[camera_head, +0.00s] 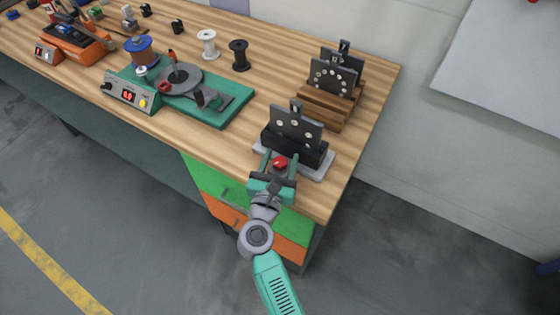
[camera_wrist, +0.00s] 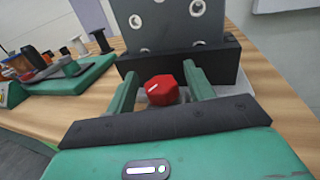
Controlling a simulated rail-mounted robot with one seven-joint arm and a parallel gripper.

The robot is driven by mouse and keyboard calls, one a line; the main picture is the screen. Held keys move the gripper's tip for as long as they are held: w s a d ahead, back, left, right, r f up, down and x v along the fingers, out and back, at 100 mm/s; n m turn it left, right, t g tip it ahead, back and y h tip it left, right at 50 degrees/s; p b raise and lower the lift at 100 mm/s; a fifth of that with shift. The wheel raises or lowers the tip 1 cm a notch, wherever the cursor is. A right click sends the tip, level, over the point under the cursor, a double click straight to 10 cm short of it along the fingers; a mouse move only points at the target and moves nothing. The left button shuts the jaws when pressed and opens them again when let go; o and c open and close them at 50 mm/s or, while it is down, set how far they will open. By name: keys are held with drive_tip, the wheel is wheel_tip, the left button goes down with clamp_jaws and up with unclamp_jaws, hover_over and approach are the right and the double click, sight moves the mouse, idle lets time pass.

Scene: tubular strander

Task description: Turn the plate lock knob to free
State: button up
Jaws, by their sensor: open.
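The plate lock knob (camera_wrist: 162,90) is red and faceted, with a white mark on its face. It sits at the front of a black block (camera_wrist: 222,62) that holds an upright dark plate with holes (camera_wrist: 180,22). In the head view the red knob (camera_head: 280,163) shows in front of the holder with the plate (camera_head: 296,126). My gripper (camera_wrist: 158,84) is open, with one green finger on each side of the knob. I cannot tell whether the fingers touch it. The gripper also shows in the head view (camera_head: 278,164).
A wooden rack (camera_head: 327,105) with more dark plates stands behind the holder. A green machine base (camera_head: 225,112) with a turntable is to the left. Several spools stand farther back. The table's right edge is close to the holder, and the wood between the machine and holder is clear.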

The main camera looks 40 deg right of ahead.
drive_tip(key=shift+c, duration=0.2)
drive_tip(key=c, duration=0.9)
drive_tip(key=shift+r+t+p, duration=0.1)
drive_tip(key=shift+t+p, duration=0.2)
drive_tip(key=shift+p, duration=0.05)
drive_tip(key=shift+s+r+n+t+y+p, duration=0.1)
drive_tip(key=shift+n+t+y+p, duration=0.9)
drive_tip(key=shift+n+t, duration=0.1)
drive_tip(key=shift+n+t+y+p, duration=1.3)
drive_tip(key=shift+n+t+y, duration=0.5)
drive_tip(key=shift+y, duration=0.4)
drive_tip(key=shift+f, duration=0.2)
